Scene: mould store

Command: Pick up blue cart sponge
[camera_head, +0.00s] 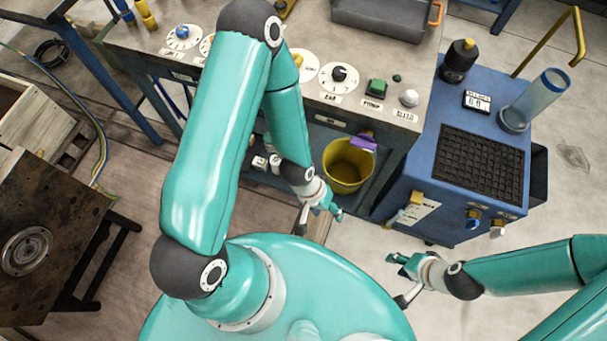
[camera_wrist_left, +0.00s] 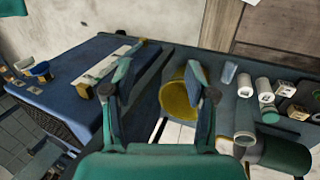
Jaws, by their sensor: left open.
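The blue cart (camera_head: 437,198) stands right of the bench in the head view; its front and top also show in the left wrist view (camera_wrist_left: 75,55). I cannot tell for certain which thing is the sponge. Small blue-and-yellow (camera_head: 473,217) and yellow-and-white (camera_head: 497,228) pieces sit on the cart's front. A purple piece (camera_head: 361,143) lies at the bucket's rim. My left gripper (camera_head: 326,209) is open and empty, below the bucket in the head view and left of the cart. My right gripper (camera_head: 396,279) looks open and empty, below the cart's front.
A yellow bucket (camera_head: 347,170) stands under the bench (camera_head: 300,108). The cart's top carries a black ribbed mat (camera_head: 478,165), a black bottle with yellow cap (camera_head: 459,62) and a clear cylinder (camera_head: 537,99). A dark table (camera_head: 60,215) stands left. Floor right of the cart looks clear.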

